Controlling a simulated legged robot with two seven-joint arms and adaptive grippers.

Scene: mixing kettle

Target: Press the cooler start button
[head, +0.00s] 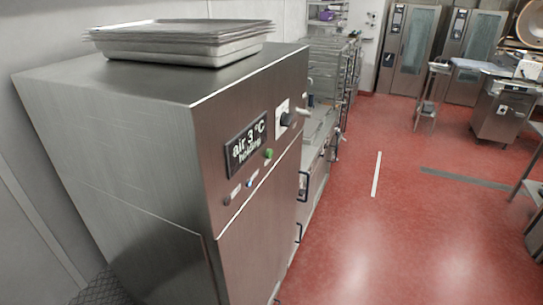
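The cooler (110,150) is a tall stainless steel cabinet at the left of the head view, seen at an angle. Its front has a dark display (246,143) reading "air 3 °C holding". Below the display is a row of small controls. A green button (268,154) is at the right of the row, a small blue-and-white one (250,183) in the middle and a dark one (227,201) at the lower left. Their labels are too small to read. A dark knob (288,119) on a light plate is further right. Neither of my grippers shows.
Stacked metal trays (180,42) lie on top of the cooler. More steel equipment and a wire rack (330,70) line the wall beyond. The red floor (390,230) is open to the right. Tall ovens (410,48) stand at the back, a kettle unit (502,108) at the right.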

